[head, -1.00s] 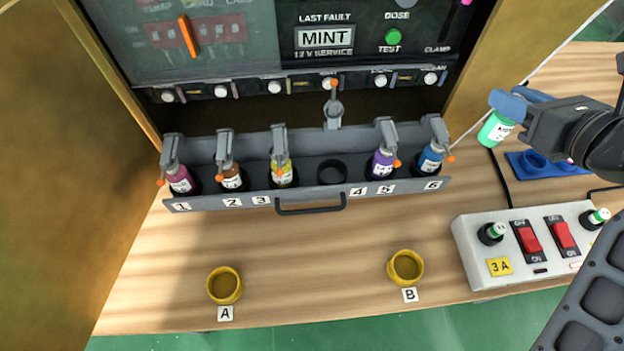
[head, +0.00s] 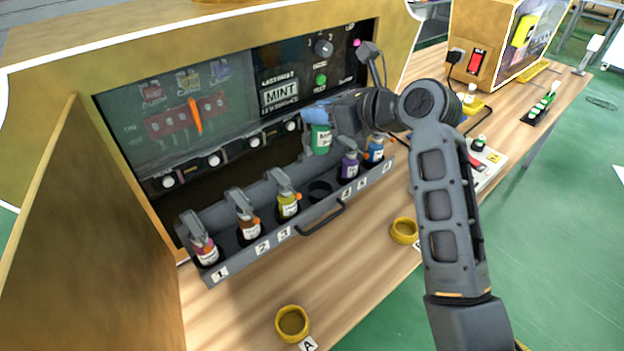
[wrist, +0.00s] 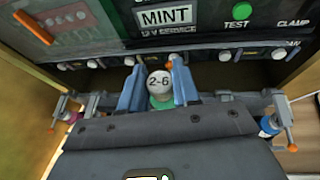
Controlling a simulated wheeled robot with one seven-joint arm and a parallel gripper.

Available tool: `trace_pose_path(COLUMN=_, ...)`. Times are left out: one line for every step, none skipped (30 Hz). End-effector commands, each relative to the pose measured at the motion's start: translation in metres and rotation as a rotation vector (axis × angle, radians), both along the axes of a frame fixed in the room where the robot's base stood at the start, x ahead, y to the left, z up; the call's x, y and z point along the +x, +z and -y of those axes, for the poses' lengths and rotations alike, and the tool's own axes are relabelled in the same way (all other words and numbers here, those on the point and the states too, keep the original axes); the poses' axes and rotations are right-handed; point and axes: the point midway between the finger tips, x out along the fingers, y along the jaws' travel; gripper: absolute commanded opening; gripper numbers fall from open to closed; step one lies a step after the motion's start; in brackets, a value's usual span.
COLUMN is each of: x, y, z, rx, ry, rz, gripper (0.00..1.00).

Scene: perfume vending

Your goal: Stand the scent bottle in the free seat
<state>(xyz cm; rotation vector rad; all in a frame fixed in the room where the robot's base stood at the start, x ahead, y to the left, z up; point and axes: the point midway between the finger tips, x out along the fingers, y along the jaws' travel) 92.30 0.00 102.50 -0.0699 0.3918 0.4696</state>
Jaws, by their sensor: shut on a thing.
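My gripper (head: 318,116) is shut on the green scent bottle (head: 320,139), held upright above the rack drawer. In the wrist view, the bottle's white cap (wrist: 160,82), marked 2-6, sits between my blue fingertips (wrist: 159,90). The free seat (head: 320,190) is an empty black ring between the yellow and purple bottles. The bottle is above and behind that ring in the head view, apart from it. A raised clamp lever with an orange tip (wrist: 172,58) stands just behind the bottle in the wrist view. The free seat is hidden in the wrist view.
The grey drawer (head: 262,258) holds several clamped bottles, including yellow (head: 288,205) and purple (head: 348,165) beside the free seat. The panel reads MINT (head: 280,95). Yellow cups A (head: 292,322) and B (head: 404,231) stand on the table in front.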

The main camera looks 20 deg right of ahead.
Motion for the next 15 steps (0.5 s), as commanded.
trace_pose_path(x=-0.001, y=-0.015, z=0.0, rx=0.0, ry=0.0, rz=-0.005, gripper=0.0)
trace_pose_path(x=-0.001, y=-0.023, z=0.0, rx=0.001, ry=0.0, rz=-0.005, gripper=0.0)
trace_pose_path(x=-0.001, y=-0.032, z=0.0, rx=0.0, ry=0.0, rz=-0.005, gripper=0.0)
trace_pose_path(x=-0.001, y=-0.039, z=0.0, rx=0.001, ry=-0.001, rz=-0.004, gripper=0.0)
trace_pose_path(x=-0.001, y=-0.047, z=0.0, rx=0.001, ry=0.0, rz=-0.005, gripper=0.0)
trace_pose_path(x=-0.001, y=-0.056, z=0.0, rx=0.0, ry=-0.001, rz=-0.004, gripper=0.0)
trace_pose_path(x=-0.001, y=-0.063, z=0.0, rx=0.001, ry=-0.001, rz=-0.005, gripper=0.0)
trace_pose_path(x=-0.001, y=-0.069, z=0.0, rx=0.0, ry=-0.002, rz=-0.002, gripper=0.0)
trace_pose_path(x=-0.001, y=-0.077, z=0.0, rx=0.001, ry=-0.001, rz=-0.003, gripper=0.0)
trace_pose_path(x=-0.001, y=-0.082, z=0.0, rx=0.002, ry=-0.001, rz=-0.003, gripper=0.0)
trace_pose_path(x=-0.001, y=-0.086, z=0.0, rx=0.0, ry=-0.001, rz=-0.001, gripper=0.0)
trace_pose_path(x=-0.001, y=-0.091, z=0.0, rx=0.0, ry=-0.001, rz=-0.001, gripper=0.0)
trace_pose_path(x=0.0, y=-0.094, z=0.0, rx=0.0, ry=-0.001, rz=-0.001, gripper=0.0)
trace_pose_path(x=0.0, y=-0.096, z=0.0, rx=0.0, ry=-0.002, rz=0.0, gripper=0.0)
trace_pose_path(x=0.0, y=-0.098, z=0.0, rx=0.0, ry=-0.002, rz=0.001, gripper=0.0)
